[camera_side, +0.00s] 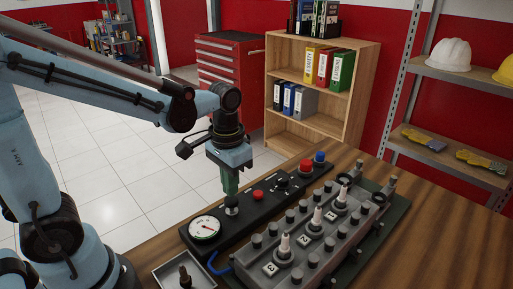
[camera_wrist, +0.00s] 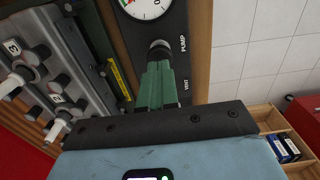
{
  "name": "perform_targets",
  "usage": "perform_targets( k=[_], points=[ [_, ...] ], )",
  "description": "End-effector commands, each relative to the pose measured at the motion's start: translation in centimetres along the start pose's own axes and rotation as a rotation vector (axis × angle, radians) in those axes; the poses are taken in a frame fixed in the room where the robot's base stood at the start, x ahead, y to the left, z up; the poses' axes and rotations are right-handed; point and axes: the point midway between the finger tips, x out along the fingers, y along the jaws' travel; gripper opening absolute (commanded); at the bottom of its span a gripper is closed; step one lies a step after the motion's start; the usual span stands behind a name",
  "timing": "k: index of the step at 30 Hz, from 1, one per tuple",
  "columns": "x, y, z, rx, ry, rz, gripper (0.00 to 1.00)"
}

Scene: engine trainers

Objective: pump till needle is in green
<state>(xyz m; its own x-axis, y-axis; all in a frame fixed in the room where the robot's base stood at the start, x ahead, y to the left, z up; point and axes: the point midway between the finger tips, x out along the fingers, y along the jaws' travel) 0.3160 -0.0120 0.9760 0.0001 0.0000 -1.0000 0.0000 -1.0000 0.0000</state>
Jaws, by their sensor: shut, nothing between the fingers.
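My gripper (camera_side: 230,192) points down with its green fingers shut and nothing between them. The fingertips are right over the black pump knob (camera_side: 231,204) on the control panel. In the wrist view the fingers (camera_wrist: 158,66) end at the pump knob (camera_wrist: 160,48), beside the label "PUMP"; I cannot tell whether they touch it. The round white gauge (camera_side: 204,228) sits at the panel's near end. Its needle is too small to read against the coloured marks. The gauge (camera_wrist: 147,8) is cut off by the top of the wrist view.
The panel also has a small red button (camera_side: 258,195), a large red button (camera_side: 306,165) and a blue button (camera_side: 319,157). A grey engine block (camera_side: 310,235) with numbered plugs stands to the right. A tray (camera_side: 168,273) holding a plug lies at the front.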

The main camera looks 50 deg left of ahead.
Motion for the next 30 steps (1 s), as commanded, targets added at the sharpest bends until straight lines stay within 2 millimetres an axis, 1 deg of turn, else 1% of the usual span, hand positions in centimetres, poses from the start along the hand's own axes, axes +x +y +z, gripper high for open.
perform_targets(
  k=[13, 30],
  points=[
    [0.2, 0.0, 0.0, 0.000, 0.000, 0.000, 0.00],
    [2.5, 0.0, 0.0, 0.000, 0.000, 0.000, 0.00]
  ],
)
